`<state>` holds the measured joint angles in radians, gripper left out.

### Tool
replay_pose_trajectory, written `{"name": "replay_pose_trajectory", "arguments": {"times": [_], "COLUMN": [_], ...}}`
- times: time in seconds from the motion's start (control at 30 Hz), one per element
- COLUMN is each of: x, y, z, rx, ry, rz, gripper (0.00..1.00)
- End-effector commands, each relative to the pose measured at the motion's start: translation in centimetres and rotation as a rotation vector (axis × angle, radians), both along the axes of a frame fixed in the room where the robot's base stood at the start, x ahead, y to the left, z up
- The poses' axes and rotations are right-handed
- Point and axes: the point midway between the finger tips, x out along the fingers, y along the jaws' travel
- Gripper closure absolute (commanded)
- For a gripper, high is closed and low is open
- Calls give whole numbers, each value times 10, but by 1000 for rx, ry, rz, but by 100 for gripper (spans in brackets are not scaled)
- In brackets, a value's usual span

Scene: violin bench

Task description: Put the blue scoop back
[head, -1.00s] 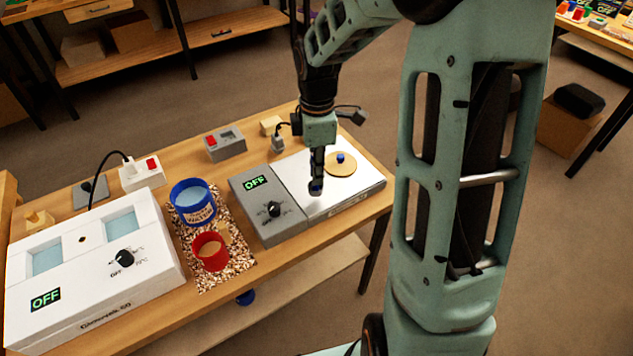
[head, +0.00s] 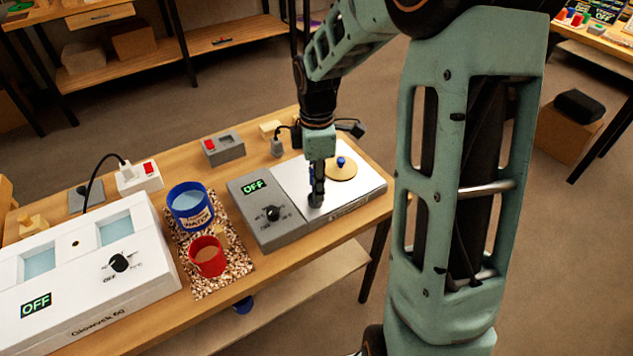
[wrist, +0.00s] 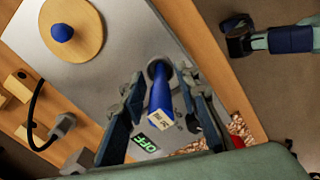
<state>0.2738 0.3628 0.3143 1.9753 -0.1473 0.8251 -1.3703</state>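The blue scoop (wrist: 160,98) shows in the wrist view, its labelled blue handle pointing up towards the camera. Its grey round end (wrist: 158,69) is at the pale metal plate; whether it rests on it I cannot tell. My gripper (wrist: 162,78) has one finger on each side of the scoop, with gaps visible beside the handle, so it looks open around it. In the head view my gripper (head: 316,200) points down low over the plate (head: 354,191) of the grey device, and the fingers mostly hide the scoop.
A tan disc with a blue knob (head: 341,164) lies on the plate behind my gripper. The grey control box (head: 265,215) reads OFF. A blue water pot (head: 190,207) and red pot (head: 207,258) stand on a speckled mat. A white unit (head: 85,270) is at left.

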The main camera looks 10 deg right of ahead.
Motion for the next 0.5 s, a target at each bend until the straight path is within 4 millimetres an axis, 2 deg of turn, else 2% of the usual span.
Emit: {"name": "replay_pose_trajectory", "arguments": {"times": [0.17, 0.23, 0.5], "x": [1, 1, 1], "y": [0, 0, -1], "z": [9, 19, 78], "rx": [0, 0, -1], "ry": [-3, -4, -5], "rz": [-1, -1, -1], "gripper": [71, 71, 71]}}
